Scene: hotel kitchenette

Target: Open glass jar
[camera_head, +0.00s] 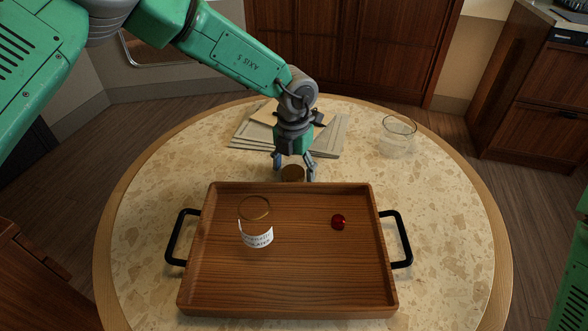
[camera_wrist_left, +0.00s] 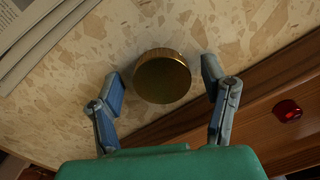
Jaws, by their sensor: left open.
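The glass jar (camera_head: 257,220) stands upright in the wooden tray, left of its middle. It is clear with a white printed label, and its mouth is uncovered. A round gold-brown lid (camera_head: 292,172) is on the table just behind the tray's back wall. It also shows in the left wrist view (camera_wrist_left: 162,78). My left gripper (camera_head: 294,175) is open, with its fingers pointing down on either side of the lid. Gaps show between the lid and both fingers (camera_wrist_left: 162,88). My right gripper is out of view.
The wooden tray (camera_head: 318,300) has black side handles and holds a small red object (camera_head: 338,222). Papers or folders (camera_head: 255,135) lie behind my left gripper. Another clear glass vessel (camera_head: 398,137) stands at the back right. The stone-topped table (camera_head: 440,220) is clear to the right.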

